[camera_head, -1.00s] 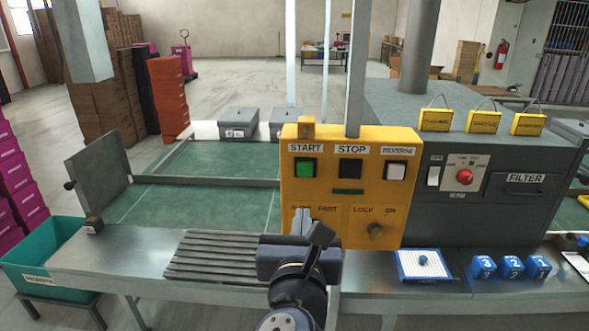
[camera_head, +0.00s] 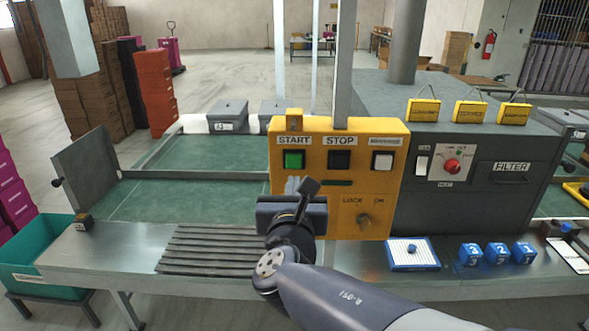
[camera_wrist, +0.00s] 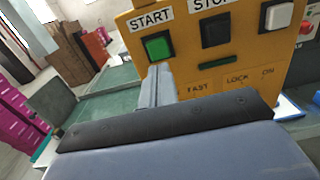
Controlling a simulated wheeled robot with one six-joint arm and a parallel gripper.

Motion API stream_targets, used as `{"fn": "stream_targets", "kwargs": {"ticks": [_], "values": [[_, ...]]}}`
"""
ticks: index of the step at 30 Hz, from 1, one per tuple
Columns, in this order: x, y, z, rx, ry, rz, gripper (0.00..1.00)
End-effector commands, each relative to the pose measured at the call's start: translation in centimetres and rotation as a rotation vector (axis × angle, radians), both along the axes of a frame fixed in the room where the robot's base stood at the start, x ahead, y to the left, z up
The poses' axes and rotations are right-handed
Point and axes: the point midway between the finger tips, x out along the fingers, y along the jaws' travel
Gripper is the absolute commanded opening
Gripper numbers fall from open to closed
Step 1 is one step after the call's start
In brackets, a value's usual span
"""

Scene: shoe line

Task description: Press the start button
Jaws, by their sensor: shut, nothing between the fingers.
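The green START button (camera_head: 293,159) sits at the upper left of the yellow control box (camera_head: 350,205), under a START label. In the wrist view the green button (camera_wrist: 158,46) is just above my fingertips. My gripper (camera_head: 292,186) is shut and empty, in front of the box and below the button. In the wrist view my gripper's closed fingers (camera_wrist: 158,70) point up towards the button, and a gap shows between the tips and it. The dark STOP button (camera_head: 338,160) and a white button (camera_head: 382,161) sit to its right.
A grey filter machine (camera_head: 455,200) with a red knob (camera_head: 452,165) stands to the right. A blue-edged tray (camera_head: 413,254) and several blue blocks (camera_head: 497,253) lie on the metal bench. A teal bin (camera_head: 40,250) is at left.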

Motion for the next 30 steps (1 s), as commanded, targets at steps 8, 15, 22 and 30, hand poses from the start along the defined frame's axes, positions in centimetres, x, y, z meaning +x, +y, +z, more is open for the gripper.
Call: {"fn": "stream_targets", "kwargs": {"ticks": [8,15,22,30], "values": [[4.6,-0.2,0.0,-0.001,0.002,-0.002,0.0],[6.1,-0.2,0.0,0.0,0.0,-0.001,0.0],[6.2,-0.2,0.0,0.001,-0.001,0.0,0.0],[7.0,-0.2,-0.2,0.002,-0.001,0.0,0.0]]}}
